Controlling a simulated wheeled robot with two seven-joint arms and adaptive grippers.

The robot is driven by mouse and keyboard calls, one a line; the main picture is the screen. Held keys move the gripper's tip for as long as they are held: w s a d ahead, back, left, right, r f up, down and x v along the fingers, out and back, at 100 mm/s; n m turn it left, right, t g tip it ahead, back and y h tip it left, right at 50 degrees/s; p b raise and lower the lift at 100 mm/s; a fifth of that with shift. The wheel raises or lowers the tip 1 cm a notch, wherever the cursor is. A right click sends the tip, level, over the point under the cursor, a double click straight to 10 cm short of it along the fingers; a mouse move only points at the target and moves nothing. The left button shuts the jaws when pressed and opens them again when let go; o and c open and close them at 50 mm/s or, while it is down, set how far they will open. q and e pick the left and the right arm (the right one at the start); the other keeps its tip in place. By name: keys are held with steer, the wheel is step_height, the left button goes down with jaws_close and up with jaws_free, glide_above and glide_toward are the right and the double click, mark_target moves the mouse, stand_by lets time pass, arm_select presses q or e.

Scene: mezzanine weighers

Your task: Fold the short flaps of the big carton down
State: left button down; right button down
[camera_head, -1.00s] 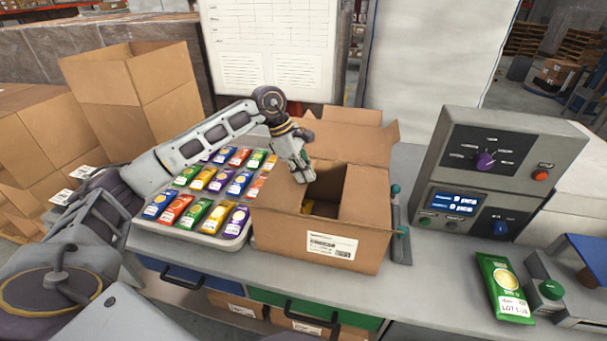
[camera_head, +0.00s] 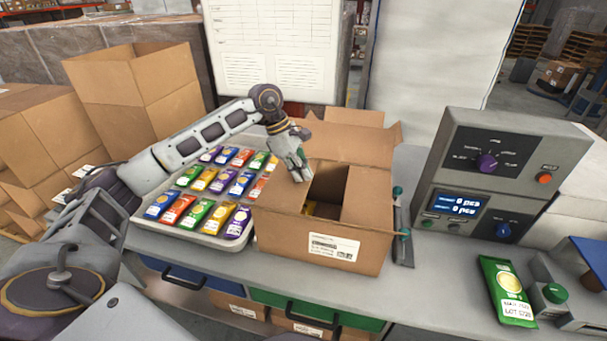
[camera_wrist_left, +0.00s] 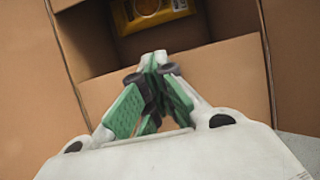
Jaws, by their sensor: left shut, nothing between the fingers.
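The big carton (camera_head: 295,240) stands on the bench at the middle of the head view, its opening partly uncovered. Its left short flap (camera_head: 281,205) and right short flap (camera_head: 368,197) both lie folded inward over the sides of the opening. A long flap (camera_head: 345,142) stands up at the back. My left gripper (camera_head: 301,177) is shut and empty at the inner edge of the left short flap; I cannot tell whether it touches. In the left wrist view its green-padded fingertips (camera_wrist_left: 154,62) meet in front of a cardboard flap (camera_wrist_left: 205,72), with a yellow packet (camera_wrist_left: 150,12) inside the carton beyond.
A tray (camera_head: 205,238) of colourful packets sits left of the carton, under my left arm. A grey control box (camera_head: 468,220) stands to the right, with a green packet (camera_head: 507,290) in front. A tall open carton (camera_head: 135,95) is at the back left.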

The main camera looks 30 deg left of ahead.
mark_target(302, 183)
arm_select(q)
steer(key=shift+r, duration=0.1)
arm_select(e)
steer(key=shift+w+d, duration=0.1)
steer(key=shift+w, duration=0.2)
